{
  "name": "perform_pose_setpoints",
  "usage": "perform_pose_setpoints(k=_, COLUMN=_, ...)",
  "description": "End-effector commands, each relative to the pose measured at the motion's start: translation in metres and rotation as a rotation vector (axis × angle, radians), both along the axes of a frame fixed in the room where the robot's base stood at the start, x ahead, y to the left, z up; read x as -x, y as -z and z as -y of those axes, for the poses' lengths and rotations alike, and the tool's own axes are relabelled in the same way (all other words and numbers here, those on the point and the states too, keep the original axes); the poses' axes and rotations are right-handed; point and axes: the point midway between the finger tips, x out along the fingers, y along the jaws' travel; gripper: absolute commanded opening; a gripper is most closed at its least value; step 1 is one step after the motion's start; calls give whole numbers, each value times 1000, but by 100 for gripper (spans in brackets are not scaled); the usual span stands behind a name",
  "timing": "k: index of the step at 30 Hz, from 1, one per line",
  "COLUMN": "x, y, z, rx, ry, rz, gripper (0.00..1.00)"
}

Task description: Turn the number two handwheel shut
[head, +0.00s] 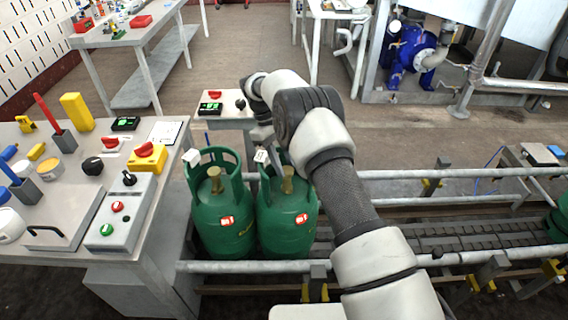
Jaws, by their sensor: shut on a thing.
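Two green gas cylinders stand upright side by side on the conveyor, a left one (222,236) and a right one (287,240). Each has a guard ring around a brass valve; the left valve (215,180) and the right valve (287,180) both show. Small white tags sit at the rings, too small to read a number. My arm reaches over from the right and bends down. My gripper (272,156) is at the top of the right cylinder, inside or at its ring, shut on what seems to be its handwheel. The fingertips and handwheel are mostly hidden.
A workbench (185,190) with a control box (122,222), knobs and tools stands at left. A small stand (243,123) with red and black knobs is just behind the cylinders. Conveyor rails (470,257) run right; a blue pump (408,55) stands behind.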

Motion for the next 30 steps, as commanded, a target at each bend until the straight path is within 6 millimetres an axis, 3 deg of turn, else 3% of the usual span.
perform_pose_setpoints(k=5, x=1, y=1, z=0, rx=-1, ry=2, rz=-1, gripper=11)
perform_pose_setpoints(k=6, x=1, y=1, z=0, rx=-1, ry=2, rz=-1, gripper=38)
perform_pose_setpoints(k=9, x=1, y=1, z=0, rx=0, ry=1, rz=0, gripper=52)
perform_pose_setpoints(k=20, x=-1, y=-6, z=-2, rx=0, ry=0, rz=0, gripper=52)
perform_pose_setpoints(k=30, x=-14, y=-54, z=-18, rx=1, ry=0, rz=1, gripper=52)
